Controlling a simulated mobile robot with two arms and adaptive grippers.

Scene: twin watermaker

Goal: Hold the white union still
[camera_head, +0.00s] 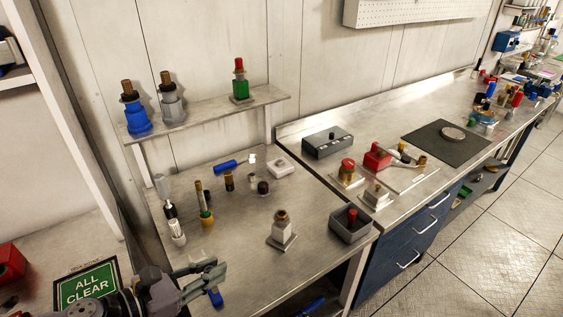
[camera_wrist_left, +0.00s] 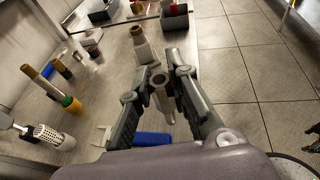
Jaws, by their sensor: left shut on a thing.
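My left gripper (camera_head: 218,272) comes in low at the left of the bench in the head view.
A blue-handled item (camera_wrist_left: 152,139) lies under the gripper. A yellow-and-green-based brass rod (camera_head: 205,213) and a white perforated cylinder (camera_head: 177,232) stand to the left. A grey open bin (camera_head: 350,229) sits at the right edge. The front bench metal is mostly clear.

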